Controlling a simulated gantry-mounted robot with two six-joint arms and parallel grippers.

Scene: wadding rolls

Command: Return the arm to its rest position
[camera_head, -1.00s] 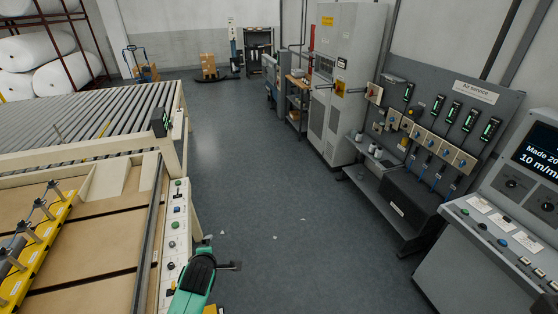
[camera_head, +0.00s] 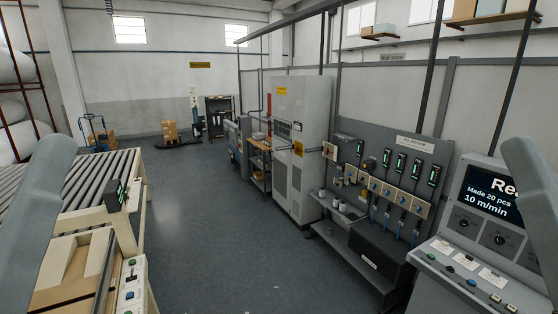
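A grey arm link of mine rises at the left edge and another at the right edge. Neither gripper shows in the head view, so I cannot see their fingers or whether they hold anything. The control console (camera_head: 455,268) stands at the lower right, and its screen (camera_head: 490,193) reads "Made 20 pcs" and "10 m/min", partly hidden by my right arm link. The button panel (camera_head: 131,283) of the machine is at the lower left.
The roller conveyor (camera_head: 85,180) is at the left, with white rolls (camera_head: 14,127) on a rack behind it. A grey cabinet (camera_head: 300,145) and the air service board (camera_head: 395,180) line the right side. The floor (camera_head: 210,230) between is clear.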

